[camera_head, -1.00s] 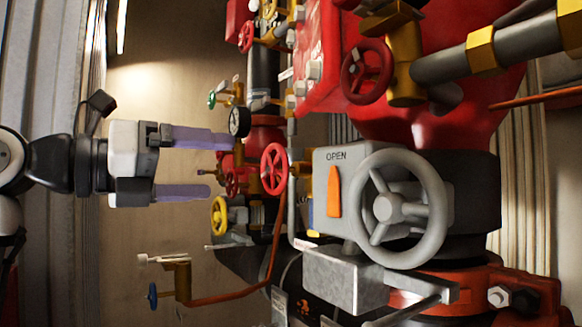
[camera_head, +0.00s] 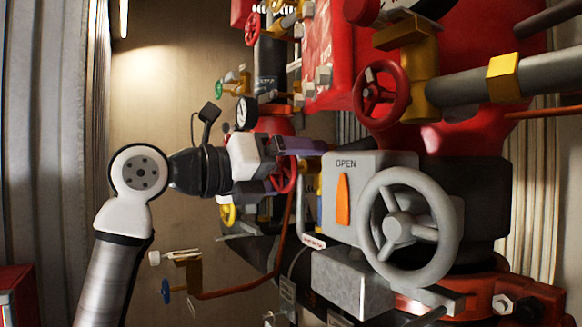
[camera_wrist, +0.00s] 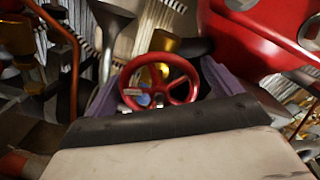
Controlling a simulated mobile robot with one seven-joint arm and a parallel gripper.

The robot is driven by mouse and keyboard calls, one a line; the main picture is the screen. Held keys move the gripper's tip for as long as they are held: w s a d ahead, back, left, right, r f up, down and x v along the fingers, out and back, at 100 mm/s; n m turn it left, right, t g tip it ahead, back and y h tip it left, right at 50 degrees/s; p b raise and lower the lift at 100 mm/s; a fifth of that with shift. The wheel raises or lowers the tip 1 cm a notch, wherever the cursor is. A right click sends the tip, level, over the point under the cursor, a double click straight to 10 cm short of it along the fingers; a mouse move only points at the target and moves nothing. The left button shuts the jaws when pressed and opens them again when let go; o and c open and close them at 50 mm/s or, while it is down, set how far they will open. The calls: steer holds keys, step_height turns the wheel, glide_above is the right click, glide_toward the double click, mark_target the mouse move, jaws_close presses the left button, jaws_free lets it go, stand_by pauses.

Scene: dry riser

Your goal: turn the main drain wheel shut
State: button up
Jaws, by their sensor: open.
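A red spoked handwheel (camera_wrist: 159,87) lies ahead between my purple fingers in the wrist view. It is probably the main drain wheel, though no label on it is readable. In the head view this red wheel (camera_head: 289,178) is partly hidden behind my gripper (camera_head: 298,166). My gripper is open, with one finger above the other in the head view. In the wrist view my gripper (camera_wrist: 160,80) has a finger on each side of the wheel. Whether the fingers touch the rim cannot be told.
A large grey handwheel (camera_head: 408,225) and a grey box marked OPEN with an orange pointer (camera_head: 343,200) stand right of my gripper. Another red wheel (camera_head: 381,95) sits above on brass. A pressure gauge (camera_head: 246,113) is close above my wrist. Free room lies left.

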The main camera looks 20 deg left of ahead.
steer(key=c, duration=1)
